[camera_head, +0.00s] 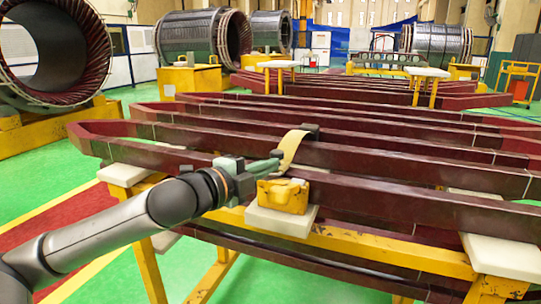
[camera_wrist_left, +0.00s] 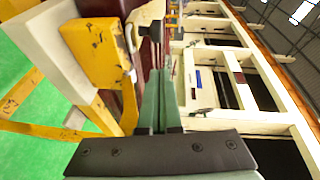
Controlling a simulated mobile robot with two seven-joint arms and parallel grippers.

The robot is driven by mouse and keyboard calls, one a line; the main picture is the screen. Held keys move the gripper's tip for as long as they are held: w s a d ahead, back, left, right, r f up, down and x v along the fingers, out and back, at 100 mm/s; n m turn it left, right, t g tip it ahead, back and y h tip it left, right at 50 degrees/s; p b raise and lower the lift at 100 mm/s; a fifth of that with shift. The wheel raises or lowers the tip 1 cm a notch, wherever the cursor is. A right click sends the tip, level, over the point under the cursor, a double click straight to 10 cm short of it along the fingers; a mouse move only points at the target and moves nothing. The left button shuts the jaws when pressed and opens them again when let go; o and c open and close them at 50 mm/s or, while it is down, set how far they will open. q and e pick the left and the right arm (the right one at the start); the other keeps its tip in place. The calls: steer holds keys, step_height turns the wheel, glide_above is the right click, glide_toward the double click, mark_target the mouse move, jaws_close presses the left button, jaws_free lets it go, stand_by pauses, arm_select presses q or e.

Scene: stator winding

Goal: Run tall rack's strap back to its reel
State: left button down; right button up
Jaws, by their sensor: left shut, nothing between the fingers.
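The tan strap (camera_head: 291,148) arches over a dark red bar, between a dark end piece (camera_head: 311,130) and the yellow reel block (camera_head: 284,195). The block sits on a white pad of the yellow rack (camera_head: 390,252). My left gripper (camera_head: 270,166) is beside the strap, just above the block; its green fingers are together with nothing between them. In the left wrist view the shut fingers (camera_wrist_left: 160,100) point toward the bars, with the yellow block (camera_wrist_left: 92,52) to their left and a pale strap piece (camera_wrist_left: 149,14) beyond. My right gripper is not in view.
Long dark red bars (camera_head: 420,205) lie across the rack on white pads (camera_head: 505,258). A large stator (camera_head: 50,50) stands on a yellow base at the left, with others behind. Green floor (camera_head: 45,185) is open at the left.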

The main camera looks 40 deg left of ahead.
arm_select(q)
steer(key=w, duration=0.1)
steer(key=w+a, duration=0.1)
steer(key=w+a+p, duration=0.1)
steer(key=w, duration=0.1)
steer(key=shift+a+f, duration=0.1)
steer(key=shift+f, duration=0.25)
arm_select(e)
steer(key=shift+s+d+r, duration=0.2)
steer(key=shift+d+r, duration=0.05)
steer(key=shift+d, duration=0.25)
